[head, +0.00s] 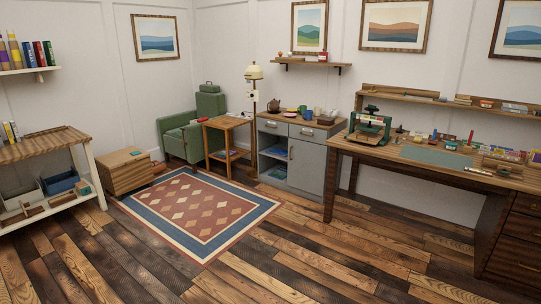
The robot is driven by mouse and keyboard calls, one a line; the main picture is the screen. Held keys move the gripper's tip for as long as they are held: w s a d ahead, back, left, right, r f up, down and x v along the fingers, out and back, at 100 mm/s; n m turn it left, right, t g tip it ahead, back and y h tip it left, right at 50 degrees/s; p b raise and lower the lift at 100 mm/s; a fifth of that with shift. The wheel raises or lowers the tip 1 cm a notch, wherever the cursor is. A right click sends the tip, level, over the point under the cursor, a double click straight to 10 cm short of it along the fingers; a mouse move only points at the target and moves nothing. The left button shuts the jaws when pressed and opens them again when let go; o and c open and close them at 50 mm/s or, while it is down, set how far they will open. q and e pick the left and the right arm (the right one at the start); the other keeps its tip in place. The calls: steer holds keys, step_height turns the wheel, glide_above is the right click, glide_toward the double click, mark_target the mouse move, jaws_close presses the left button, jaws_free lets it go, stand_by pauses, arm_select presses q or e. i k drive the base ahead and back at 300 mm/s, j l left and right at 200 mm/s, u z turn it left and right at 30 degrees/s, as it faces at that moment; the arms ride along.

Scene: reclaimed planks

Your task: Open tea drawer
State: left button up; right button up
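A grey cabinet (306,167) with a wooden top stands against the back wall, right of the green armchair. It has two drawers side by side under its top, a left drawer (273,127) and a right drawer (308,134), and both look shut. I cannot tell which one is the tea drawer. A brown teapot (301,109), a few mugs (307,115) and a dark box or tray (325,120) stand on the cabinet top. Below the drawers are an open shelf bay (273,160) on the left and a closed door on the right. Neither of my grippers is in view.
A patterned rug (197,208) lies on the plank floor, which is clear before the cabinet. A wooden side table (228,124), a lamp (254,73) and an armchair (195,135) stand left of it. A long workbench (440,171) stands close on its right.

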mark_target(276, 127)
steer(key=i, duration=5)
